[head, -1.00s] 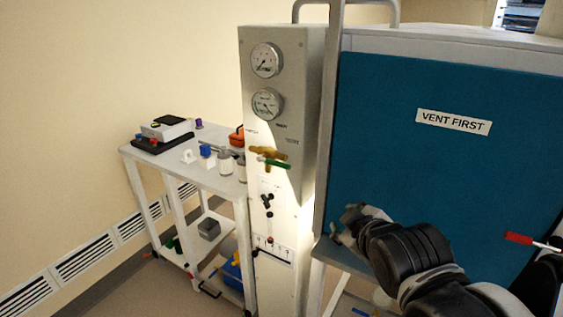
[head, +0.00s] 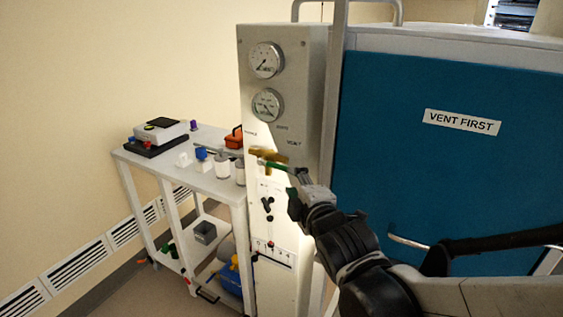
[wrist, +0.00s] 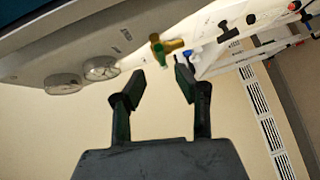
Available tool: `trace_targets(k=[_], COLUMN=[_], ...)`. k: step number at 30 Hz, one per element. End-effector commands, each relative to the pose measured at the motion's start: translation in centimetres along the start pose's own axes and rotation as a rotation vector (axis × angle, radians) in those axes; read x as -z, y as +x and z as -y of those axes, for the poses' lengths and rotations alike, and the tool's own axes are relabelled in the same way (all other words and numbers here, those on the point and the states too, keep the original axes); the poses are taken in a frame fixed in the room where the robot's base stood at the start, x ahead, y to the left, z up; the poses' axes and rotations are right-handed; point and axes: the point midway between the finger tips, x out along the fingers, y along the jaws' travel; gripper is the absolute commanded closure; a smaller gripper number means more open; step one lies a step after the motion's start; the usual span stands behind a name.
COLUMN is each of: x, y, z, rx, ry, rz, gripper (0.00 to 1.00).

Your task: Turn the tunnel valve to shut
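The tunnel valve (head: 268,155) has a brass body on the front of the grey gauge panel. Its green lever (head: 279,165) points right and slightly down in the head view. In the wrist view the brass valve (wrist: 158,47) and its green lever (wrist: 173,45) show just beyond my fingertips. My gripper (wrist: 158,75) is open, with a clear gap between its fingers and nothing in it. In the head view my gripper (head: 298,190) is just right of and below the lever, overlapping its end region; I cannot tell whether they touch.
The grey panel (head: 312,100) carries two gauges (head: 266,60) above the valve and small black knobs (head: 267,203) below. A blue door (head: 400,150) marked "VENT FIRST" is at right. A white cart (head: 215,185) with bottles and a scale stands left.

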Motion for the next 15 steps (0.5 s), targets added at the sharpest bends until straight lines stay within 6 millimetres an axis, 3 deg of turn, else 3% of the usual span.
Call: trace_targets(k=[15], x=[0.0], y=[7.0], z=[0.1], rx=[0.0], ry=[0.001], rz=[0.001], gripper=[0.69])
